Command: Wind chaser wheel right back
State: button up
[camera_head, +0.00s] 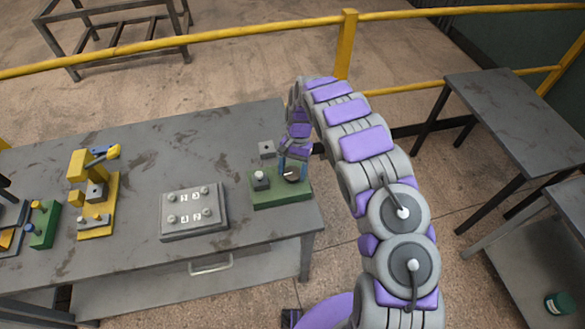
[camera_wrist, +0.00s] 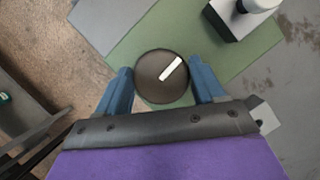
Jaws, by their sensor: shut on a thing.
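The wheel (camera_wrist: 152,84) is a dark round disc with a white bar mark on its top. In the wrist view the mark slants from lower left to upper right. The wheel also shows in the head view (camera_head: 293,175), partly hidden by my gripper, at the right end of a green base (camera_head: 265,199). My gripper (camera_wrist: 163,80) has its two blue fingers on opposite sides of the wheel and is shut on it. In the head view my gripper (camera_head: 293,166) reaches down from above onto the wheel. A dark grey block with a white round knob (camera_head: 259,174) stands on the same base.
The grey table (camera_head: 130,170) also bears a numbered grey panel (camera_head: 194,222), a yellow lever device (camera_head: 98,205) and a small green device (camera_head: 44,225). A small grey block (camera_head: 266,149) is behind the green base. A yellow rail (camera_head: 220,36) runs behind.

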jog(key=n, duration=0.2)
jog(key=n+h, duration=0.1)
jog(key=shift+w+a+r+n+h+p, duration=0.1)
jog(key=shift+w+r+n+h+p, duration=0.05)
jog(key=shift+n+h+p, duration=0.2)
jog(key=n, duration=0.2)
jog(key=n+h+p, duration=0.1)
jog(key=n, duration=0.1)
jog(key=shift+n+h, duration=0.25)
jog(key=shift+n, duration=0.1)
jog(key=n+p, duration=0.1)
jog(key=n, duration=0.1)
jog(key=n+t+h, duration=0.1)
jog(key=n, duration=0.2)
jog(key=shift+t+h+p, duration=0.3)
jog(key=shift+p, duration=0.1)
jog(key=shift+n+t+p, duration=0.3)
jog(key=shift+n+p, duration=0.15)
jog(key=shift+n, duration=0.65)
jog(key=shift+h, duration=0.3)
jog(key=o, duration=1)
jog(key=shift+a, duration=0.1)
jog(key=shift+o, duration=0.2)
